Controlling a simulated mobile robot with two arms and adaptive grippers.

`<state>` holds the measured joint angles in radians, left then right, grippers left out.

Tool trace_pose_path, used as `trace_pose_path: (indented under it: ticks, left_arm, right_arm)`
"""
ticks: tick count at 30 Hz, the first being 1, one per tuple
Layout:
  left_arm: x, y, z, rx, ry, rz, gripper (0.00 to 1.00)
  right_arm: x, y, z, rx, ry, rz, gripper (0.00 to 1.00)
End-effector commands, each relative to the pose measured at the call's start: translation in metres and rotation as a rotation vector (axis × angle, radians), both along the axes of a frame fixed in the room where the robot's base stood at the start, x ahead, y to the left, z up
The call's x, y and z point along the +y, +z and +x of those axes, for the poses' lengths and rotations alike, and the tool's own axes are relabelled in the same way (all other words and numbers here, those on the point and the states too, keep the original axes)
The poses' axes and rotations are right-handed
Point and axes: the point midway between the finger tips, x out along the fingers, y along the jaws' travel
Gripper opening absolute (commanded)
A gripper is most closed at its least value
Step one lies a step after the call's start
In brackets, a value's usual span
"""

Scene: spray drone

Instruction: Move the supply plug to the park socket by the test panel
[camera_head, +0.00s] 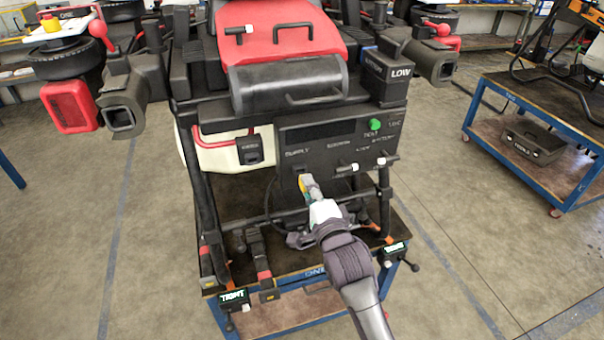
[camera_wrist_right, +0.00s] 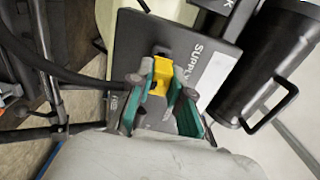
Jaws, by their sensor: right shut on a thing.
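The supply plug is a yellow block (camera_wrist_right: 161,74) at the dark panel below the word SUPPLY. Its yellow also shows in the head view (camera_head: 303,184), small and partly hidden. My right gripper (camera_head: 307,186) is shut on it, with the teal fingers on both sides (camera_wrist_right: 158,98). I cannot tell whether the plug is fully seated. The dark test panel (camera_head: 318,141) has a green round knob (camera_head: 375,125) at its upper right. A small black box (camera_head: 249,150) with an unreadable white label sits left of the panel; I cannot tell whether it is the park socket. My left gripper is not in view.
The drone's frame stands on a blue-edged cart (camera_head: 290,285) with clamps marked TIGHT. A dark cable (camera_wrist_right: 60,71) runs left of the plug. Another blue table (camera_head: 540,130) stands right.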

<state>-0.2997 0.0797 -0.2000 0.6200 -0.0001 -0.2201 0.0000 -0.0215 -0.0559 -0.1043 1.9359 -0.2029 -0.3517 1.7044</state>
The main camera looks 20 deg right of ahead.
Motion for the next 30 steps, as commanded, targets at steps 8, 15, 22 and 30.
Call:
trace_pose_path:
  ticks: [8,15,22,30]
  left_arm:
    - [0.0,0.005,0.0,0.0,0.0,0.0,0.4]
    - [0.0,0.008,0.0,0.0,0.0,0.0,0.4]
    - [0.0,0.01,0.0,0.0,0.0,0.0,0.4]
    - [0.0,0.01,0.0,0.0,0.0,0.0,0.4]
  right_arm:
    - [0.0,0.0,-0.011,-0.001,0.0,-0.001,0.0]
    - [-0.001,0.0,-0.021,0.0,0.0,0.0,0.0]
    - [-0.001,0.001,-0.029,-0.001,0.0,0.0,0.0]
    - [-0.001,0.0,-0.031,-0.001,0.0,0.0,0.0]
